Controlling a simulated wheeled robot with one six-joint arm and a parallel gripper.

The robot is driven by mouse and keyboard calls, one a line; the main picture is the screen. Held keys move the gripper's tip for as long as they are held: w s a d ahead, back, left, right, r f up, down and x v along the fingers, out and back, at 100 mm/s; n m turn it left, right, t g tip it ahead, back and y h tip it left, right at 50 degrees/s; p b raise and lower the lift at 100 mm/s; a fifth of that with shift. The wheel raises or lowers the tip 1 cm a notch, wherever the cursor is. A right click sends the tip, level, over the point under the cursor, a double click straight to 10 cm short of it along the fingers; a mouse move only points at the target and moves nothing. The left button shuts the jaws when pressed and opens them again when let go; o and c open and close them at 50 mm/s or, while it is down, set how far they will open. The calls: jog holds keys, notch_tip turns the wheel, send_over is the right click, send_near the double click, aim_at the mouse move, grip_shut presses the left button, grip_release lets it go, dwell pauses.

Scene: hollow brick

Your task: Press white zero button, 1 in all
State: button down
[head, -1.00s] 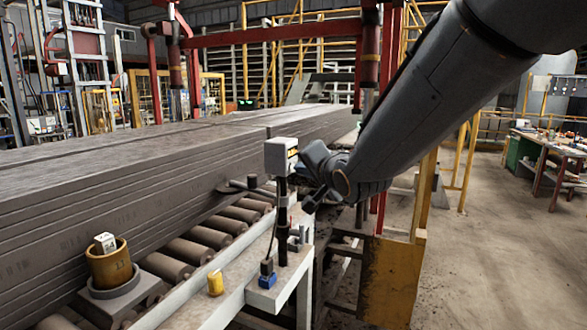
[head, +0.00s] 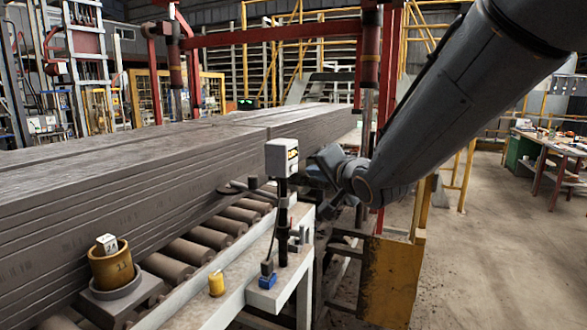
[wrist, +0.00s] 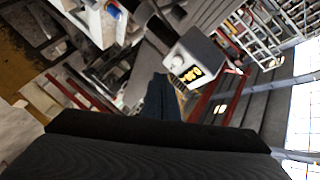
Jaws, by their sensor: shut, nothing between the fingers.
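A small white box (head: 282,157) with a yellow-lit display stands on a black post beside the roller conveyor. In the wrist view the same box (wrist: 196,58) shows its front face, with yellow display segments and a round white button (wrist: 177,62) beside them. My gripper (head: 322,166) is just right of the box in the head view, apart from it. In the wrist view my gripper (wrist: 160,82) is shut and empty, its dark fingertips pointing up toward the box, a little below the button. The button's face cannot be made out in the head view.
Long grey slabs (head: 130,170) lie over the rollers (head: 195,250). A brown cup (head: 111,264) holding a white cube, a yellow cylinder (head: 216,284) and a blue block (head: 267,281) stand nearby. A yellow panel (head: 390,280) is right of the post; open floor lies beyond.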

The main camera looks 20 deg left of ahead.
jog(key=d+p, duration=0.1)
jog(key=d, duration=0.2)
jog(key=shift+s+d, duration=0.2)
dwell(0.7)
jog(key=s+d+f+n+g+h+b, duration=0.15)
jog(key=d+f+h, duration=0.25)
jog(key=d+f, duration=0.65)
jog(key=s+d+f+m+g+h+b, duration=0.1)
jog(key=s+d+f+g+h, duration=0.2)
jog(key=d+f, duration=0.7)
jog(key=s+d+f+n+g+h+b, duration=0.1)
jog(key=s+d+f+g, duration=0.1)
jog(key=s+d, duration=0.5)
jog(key=s+d+f+n+g+h+b, duration=0.1)
jog(key=s+d+f+n+g+h, duration=0.1)
jog(key=s+d+f, duration=0.3)
jog(key=s+d+g, duration=0.1)
jog(key=s+d, duration=0.2)
jog(key=s, duration=0.4)
jog(key=shift+g, duration=0.35)
